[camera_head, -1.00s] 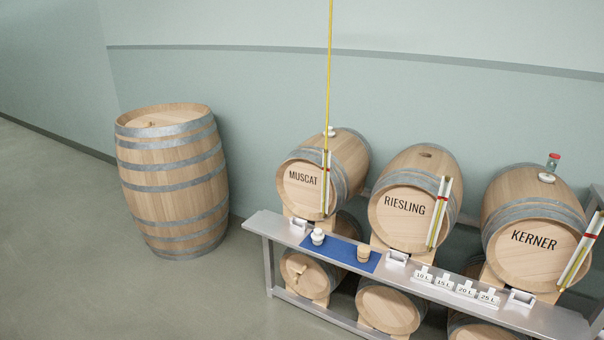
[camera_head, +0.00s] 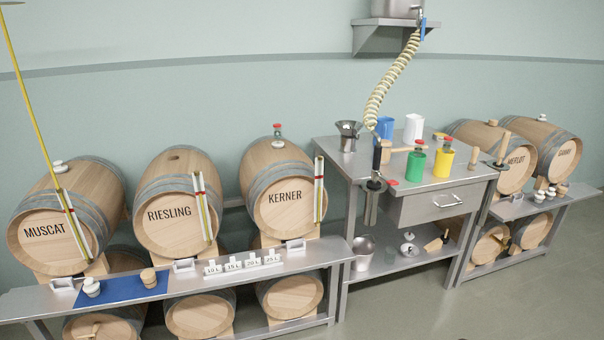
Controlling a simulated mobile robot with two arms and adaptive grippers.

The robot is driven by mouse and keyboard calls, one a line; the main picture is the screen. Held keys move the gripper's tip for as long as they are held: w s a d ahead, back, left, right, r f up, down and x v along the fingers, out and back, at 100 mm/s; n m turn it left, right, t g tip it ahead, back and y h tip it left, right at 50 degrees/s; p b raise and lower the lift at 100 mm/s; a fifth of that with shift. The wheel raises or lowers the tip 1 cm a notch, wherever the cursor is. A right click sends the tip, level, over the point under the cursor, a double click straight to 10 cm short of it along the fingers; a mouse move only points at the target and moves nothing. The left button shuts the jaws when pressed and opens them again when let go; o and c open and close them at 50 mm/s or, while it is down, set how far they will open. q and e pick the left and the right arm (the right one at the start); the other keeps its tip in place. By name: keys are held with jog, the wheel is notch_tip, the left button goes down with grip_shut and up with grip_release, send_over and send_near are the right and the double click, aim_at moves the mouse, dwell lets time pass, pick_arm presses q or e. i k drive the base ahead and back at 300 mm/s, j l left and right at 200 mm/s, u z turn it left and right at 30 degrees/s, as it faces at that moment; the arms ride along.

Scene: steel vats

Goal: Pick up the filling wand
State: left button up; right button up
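A coiled cream hose (camera_head: 388,78) hangs from a tap under a steel vat on a wall shelf. It leads down to a slim upright tool with a black grip (camera_head: 377,155), which looks like the filling wand. The wand stands at the left front corner of the steel workbench (camera_head: 330,150), at a round dark metal piece (camera_head: 376,185); whether it rests in a holder I cannot tell. Its lower end is hard to make out. Neither of my grippers is in view.
On the bench are a steel funnel cup (camera_head: 348,135), a green container (camera_head: 415,162), a yellow container (camera_head: 443,158), a blue jug (camera_head: 384,127) and a white jug (camera_head: 412,128). Barrel racks flank it, including the KERNER barrel (camera_head: 283,200). Open floor (camera_head: 480,305) lies in front.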

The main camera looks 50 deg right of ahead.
aim_at(374, 182)
jog(key=z, duration=1.95)
